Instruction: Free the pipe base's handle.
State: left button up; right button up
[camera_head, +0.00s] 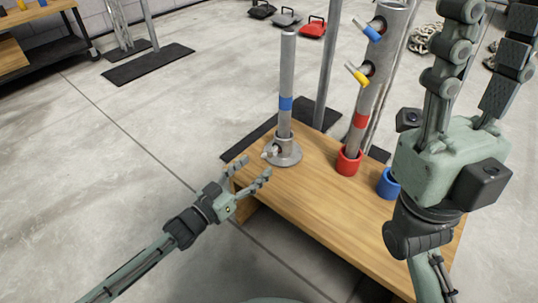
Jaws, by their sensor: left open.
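The grey pipe base (288,159) is a round flange standing on the wooden table near its far left corner. A thin grey pipe (287,70) with a blue band stands upright in it. A small light handle (268,154) sticks out on the left side of the base's collar. My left gripper (254,169) is open and empty, just left of and in front of the base. Its fingers point toward the handle, seemingly apart from it. My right gripper (489,55) is raised close to the camera, fingers up, spread and empty.
The table's front left is clear.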

aim_at(268, 156)
pick_arm(q)
jog(key=b+x, duration=0.1)
jog(key=x, duration=0.2)
jog(key=f+b+x, duration=0.1)
jog(key=x, duration=0.2)
jog(key=shift+w+a+f, duration=0.1)
jog(key=shift+w+f, duration=0.1)
jog(key=shift+w, duration=0.15)
jog(key=shift+w+d, duration=0.35)
jog(key=shift+w, duration=0.15)
jog(key=c, duration=1.1)
